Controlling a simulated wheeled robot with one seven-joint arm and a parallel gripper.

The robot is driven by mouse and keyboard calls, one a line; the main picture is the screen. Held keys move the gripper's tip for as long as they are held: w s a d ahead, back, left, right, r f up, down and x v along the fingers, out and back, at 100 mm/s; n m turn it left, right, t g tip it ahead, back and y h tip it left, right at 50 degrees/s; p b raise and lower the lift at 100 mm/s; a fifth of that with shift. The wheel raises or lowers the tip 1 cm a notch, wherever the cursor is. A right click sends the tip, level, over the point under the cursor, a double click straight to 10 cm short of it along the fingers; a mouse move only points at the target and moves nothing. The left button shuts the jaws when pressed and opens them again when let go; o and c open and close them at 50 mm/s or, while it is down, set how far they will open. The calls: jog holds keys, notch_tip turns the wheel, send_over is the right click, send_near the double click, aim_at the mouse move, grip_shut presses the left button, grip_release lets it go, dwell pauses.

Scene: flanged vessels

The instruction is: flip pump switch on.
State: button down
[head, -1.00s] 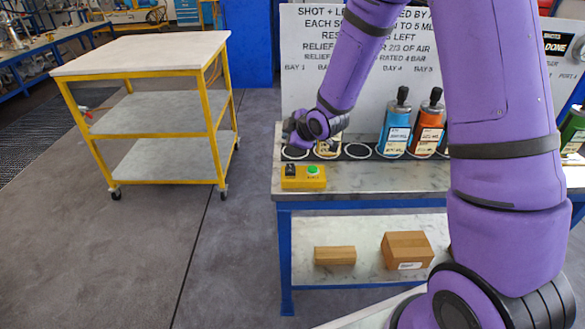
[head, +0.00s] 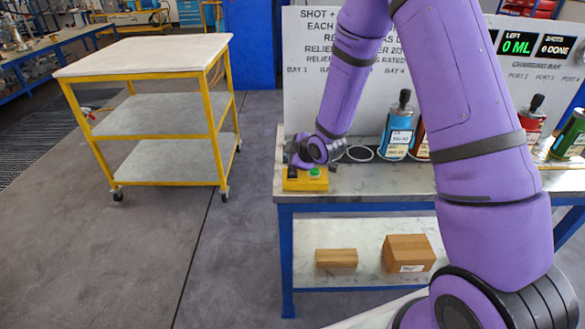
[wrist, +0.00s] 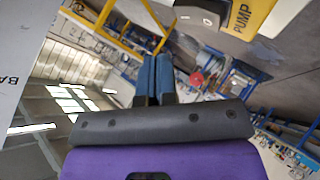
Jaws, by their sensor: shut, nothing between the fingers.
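The yellow pump box (head: 305,184) sits at the front left corner of the bench top. It has a black switch (head: 292,171) and a lit green button (head: 314,172) on top. My gripper (head: 292,156) is low just behind the box, near its switch side, and partly hidden by my wrist; I cannot tell whether it touches. In the wrist view my gripper's two blue fingers (wrist: 155,60) are together with nothing between them. The box, lettered PUMP (wrist: 247,17), shows at the top right there, with a grey part (wrist: 202,12) beside it, apart from the fingertips in the picture.
A white sign board (head: 305,80) rises behind. Cartons (head: 408,253) lie on the lower shelf.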

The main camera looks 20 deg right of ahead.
aim_at(292, 170)
jog(key=shift+w+d+f, duration=0.1)
jog(key=shift+f, duration=0.85)
jog(key=shift+f, duration=0.1)
dwell(1.4)
jog(key=shift+f, duration=0.3)
jog(key=shift+w+f, duration=0.1)
jog(key=shift+f, duration=0.25)
dwell(0.6)
jog(key=shift+r, duration=0.2)
jog(key=shift+r, duration=0.55)
jog(key=shift+s+r, duration=0.25)
jog(key=shift+r, duration=1)
jog(key=shift+s+r, duration=0.25)
jog(key=shift+r, duration=1)
